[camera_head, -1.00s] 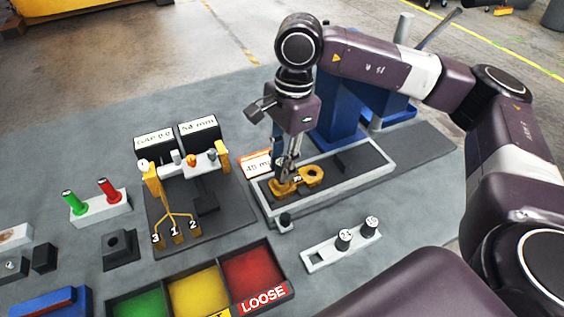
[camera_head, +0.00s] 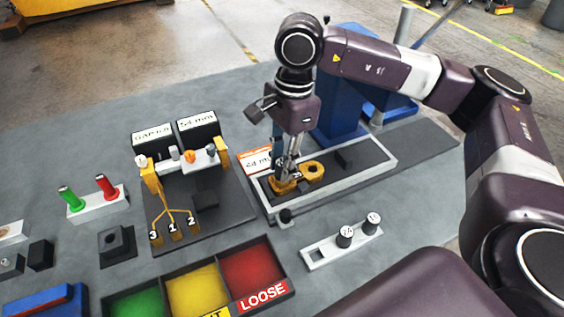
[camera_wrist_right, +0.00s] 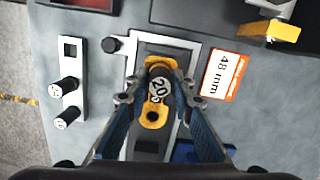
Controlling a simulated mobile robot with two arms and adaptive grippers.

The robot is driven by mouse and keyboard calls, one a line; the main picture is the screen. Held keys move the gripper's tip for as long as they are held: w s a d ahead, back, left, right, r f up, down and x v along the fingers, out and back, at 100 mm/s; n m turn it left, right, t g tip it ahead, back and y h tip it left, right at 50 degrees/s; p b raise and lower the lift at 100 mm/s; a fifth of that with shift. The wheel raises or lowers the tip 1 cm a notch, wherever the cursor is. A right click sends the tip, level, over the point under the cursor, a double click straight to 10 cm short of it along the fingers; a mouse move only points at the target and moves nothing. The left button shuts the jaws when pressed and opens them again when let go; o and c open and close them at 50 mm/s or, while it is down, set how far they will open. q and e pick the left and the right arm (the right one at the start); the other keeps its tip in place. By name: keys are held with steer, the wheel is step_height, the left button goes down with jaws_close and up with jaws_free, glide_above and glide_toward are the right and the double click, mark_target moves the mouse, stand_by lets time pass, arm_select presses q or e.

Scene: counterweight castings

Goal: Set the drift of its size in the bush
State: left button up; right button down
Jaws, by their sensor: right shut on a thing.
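My right gripper (camera_head: 287,172) is shut on a dark drift (camera_wrist_right: 159,90) whose top reads 20 in the right wrist view. The drift stands over one end of the yellow casting (camera_head: 312,172), which also shows in the right wrist view (camera_wrist_right: 153,118). The bush there is hidden by the drift and fingers, so I cannot tell how deep the drift sits. The casting lies in a light-framed fixture (camera_head: 349,186). The drift rack (camera_head: 318,254) holds two more dark drifts (camera_head: 345,236) and one empty square hole. My left gripper is not in view.
A card (camera_wrist_right: 222,76) reading 48 mm lies beside the fixture. A sorting tray (camera_head: 284,300) with green, yellow and red compartments lies in front. A gauge stand (camera_head: 237,215) with yellow parts stands to the left. A blue press column (camera_head: 341,110) rises behind the fixture.

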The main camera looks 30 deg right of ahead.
steer(key=shift+f, duration=0.25)
steer(key=c, duration=1.6)
jaws_free()
step_height(320, 180, up, 12)
steer(key=d, duration=0.1)
steer(key=shift+d, duration=0.2)
